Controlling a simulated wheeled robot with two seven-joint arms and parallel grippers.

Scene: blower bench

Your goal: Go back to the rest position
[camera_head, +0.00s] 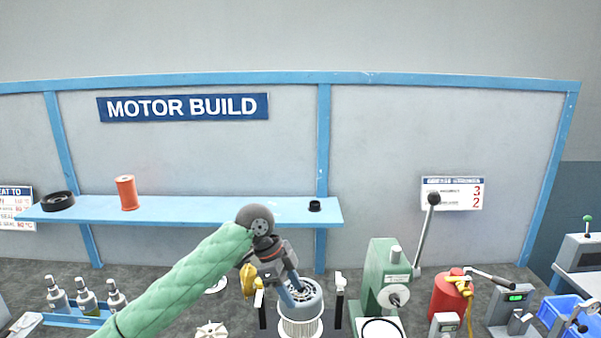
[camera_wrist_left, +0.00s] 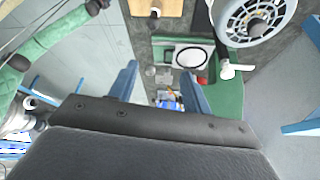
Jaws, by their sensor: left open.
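My left arm in its green padded sleeve reaches in from the lower left in the head view. My left gripper (camera_head: 290,290) points down at the blower motor unit (camera_head: 301,326) on the bench and hides part of its round top. In the left wrist view my left gripper (camera_wrist_left: 160,88) has its two blue fingers wide apart, with nothing between them. The round slotted top of the motor unit (camera_wrist_left: 236,34) shows at the upper right there, beside the fingers and apart from them. I see no right gripper in either view.
Close by stand a green lever press (camera_head: 384,272), dark upright posts beside the motor, and a yellow object (camera_head: 248,280) behind my wrist. A red canister (camera_head: 448,298) is right, several bottles (camera_head: 87,300) left. A blue shelf (camera_head: 190,211) runs behind. Air above the bench is free.

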